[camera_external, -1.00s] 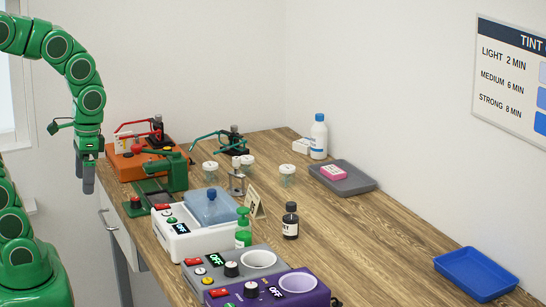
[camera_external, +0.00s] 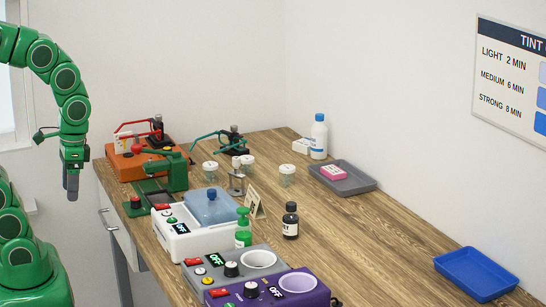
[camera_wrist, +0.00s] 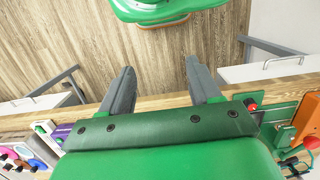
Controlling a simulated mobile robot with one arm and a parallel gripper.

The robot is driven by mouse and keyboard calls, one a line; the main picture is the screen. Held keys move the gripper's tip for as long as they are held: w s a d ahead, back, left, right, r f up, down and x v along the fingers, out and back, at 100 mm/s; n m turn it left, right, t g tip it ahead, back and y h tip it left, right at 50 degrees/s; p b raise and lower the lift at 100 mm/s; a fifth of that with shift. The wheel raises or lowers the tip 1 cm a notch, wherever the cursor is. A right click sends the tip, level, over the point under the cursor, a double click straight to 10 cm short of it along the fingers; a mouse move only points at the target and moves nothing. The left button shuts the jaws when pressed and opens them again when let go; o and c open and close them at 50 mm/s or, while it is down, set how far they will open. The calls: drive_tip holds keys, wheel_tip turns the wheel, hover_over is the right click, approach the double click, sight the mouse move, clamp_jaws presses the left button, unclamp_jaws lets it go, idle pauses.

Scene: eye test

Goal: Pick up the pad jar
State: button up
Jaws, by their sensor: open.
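Several small clear jars with white lids stand toward the back of the wooden bench: a left one (camera_external: 210,171), a middle one (camera_external: 247,164) and a right one (camera_external: 287,174). No readable label shows which is the pad jar. My gripper (camera_external: 72,187) hangs pointing down off the bench's left side, well away from the jars. In the wrist view its two grey fingers (camera_wrist: 160,66) are spread apart with nothing between them. No jar with a white lid can be made out in the wrist view.
Between my gripper and the jars stand an orange device (camera_external: 128,165) and a green press (camera_external: 175,172). A white bath unit (camera_external: 185,243), a grey warmer (camera_external: 225,275) and a purple warmer (camera_external: 265,295) line the front. The bench (camera_external: 350,240) is clear at right, before a blue tray (camera_external: 478,272).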

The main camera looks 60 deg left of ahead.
wheel_tip(320, 180, up, 5)
drive_tip(key=w+a+r+m+t+y, duration=0.2)
drive_tip(key=w+a+m+y, duration=0.45)
drive_tip(key=w+a, duration=1.15)
drive_tip(key=m+t+y, duration=0.5)
drive_tip(key=m+t, duration=0.2)
drive_tip(key=m, duration=1.1)
hover_over(209, 169)
drive_tip(key=s+d, duration=0.2)
drive_tip(key=d, duration=0.2)
wheel_tip(209, 169, down, 3)
drive_tip(key=f, duration=1.8)
drive_tip(key=shift+s+a+f, duration=0.1)
drive_tip(key=shift+s+f, duration=0.1)
drive_tip(key=shift+f, duration=0.15)
drive_tip(key=shift+x, duration=2.5)
